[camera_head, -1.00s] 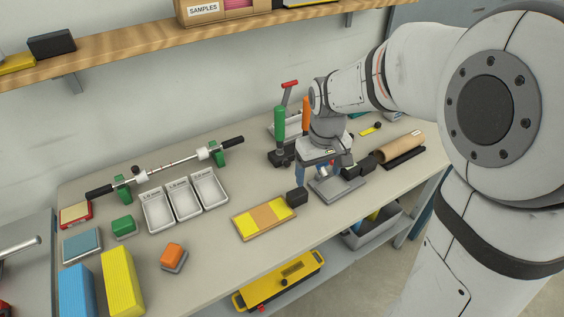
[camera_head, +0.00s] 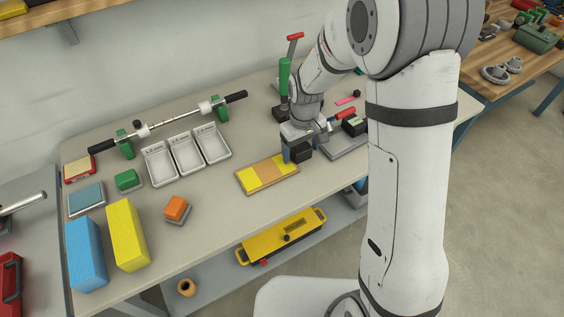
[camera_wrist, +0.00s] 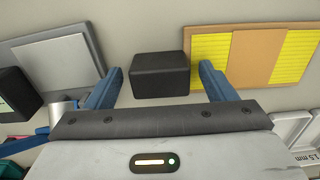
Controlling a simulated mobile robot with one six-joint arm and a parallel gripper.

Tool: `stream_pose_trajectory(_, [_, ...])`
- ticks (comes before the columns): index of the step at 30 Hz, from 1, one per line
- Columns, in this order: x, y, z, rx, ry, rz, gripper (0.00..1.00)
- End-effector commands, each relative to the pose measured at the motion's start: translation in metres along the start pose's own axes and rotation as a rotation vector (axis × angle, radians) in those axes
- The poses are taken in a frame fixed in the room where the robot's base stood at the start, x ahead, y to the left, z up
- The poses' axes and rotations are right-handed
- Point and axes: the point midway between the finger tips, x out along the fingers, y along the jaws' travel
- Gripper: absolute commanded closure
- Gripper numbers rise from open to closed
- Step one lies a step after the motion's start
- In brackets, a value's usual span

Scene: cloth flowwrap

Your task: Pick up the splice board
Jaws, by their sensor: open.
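The splice board, which I take to be the flat yellow and tan board (camera_head: 267,174), lies near the table's front edge. It also shows at upper right in the wrist view (camera_wrist: 255,58). A black block (camera_wrist: 160,75) stands at the board's end; I cannot tell whether it is joined to the board. My gripper (camera_wrist: 158,84) is open, with its blue fingers on either side of the block and visible gaps. In the head view my gripper (camera_head: 297,152) is at the board's right end, close above the table, and partly hides the block.
Three white trays (camera_head: 187,152) stand left of and behind the board. A grey plate (camera_wrist: 60,62) lies on the block's other side. A green-handled tool (camera_head: 284,78) stands behind my gripper. An orange block (camera_head: 176,207) is to the left. Bare table lies between it and the board.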

Motion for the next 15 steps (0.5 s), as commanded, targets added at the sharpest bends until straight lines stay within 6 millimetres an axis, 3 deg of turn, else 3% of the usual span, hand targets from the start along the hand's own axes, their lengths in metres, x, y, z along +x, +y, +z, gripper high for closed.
stream_pose_trajectory(7, [0.002, -0.0003, -0.0001, 0.0, 0.001, 0.0, 0.23])
stream_pose_trajectory(15, [0.0017, -0.0006, -0.0001, -0.001, 0.001, 0.0, 0.45])
